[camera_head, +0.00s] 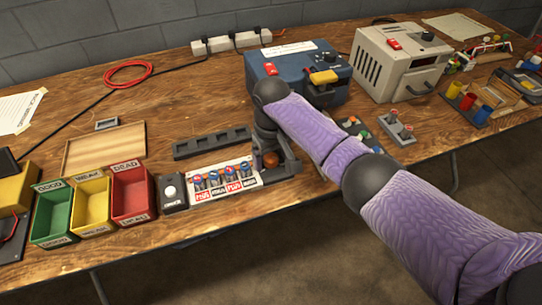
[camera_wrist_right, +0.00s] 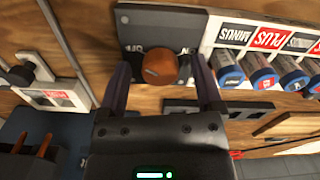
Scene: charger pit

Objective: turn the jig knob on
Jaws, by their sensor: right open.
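The jig knob (camera_wrist_right: 160,67) is a round orange-brown knob on a dark plate at the end of the white battery jig (camera_head: 232,186). In the head view the knob (camera_head: 271,160) shows beside my right gripper (camera_head: 276,152). In the right wrist view my right gripper (camera_wrist_right: 160,72) is open, with one finger on each side of the knob; I cannot tell whether they touch it. Upside-down OFF lettering shows beside the knob, and the lettering on its other side is partly hidden. I cannot read which way the knob points. My left gripper is not in view.
Several batteries (camera_head: 214,179) stand in the jig by PLUS and MINUS labels. Green (camera_head: 47,241), yellow and red bins stand left. A dark slotted rack (camera_head: 211,143) lies behind the jig. A blue machine (camera_head: 262,73) and a beige machine (camera_head: 372,67) stand at the back.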

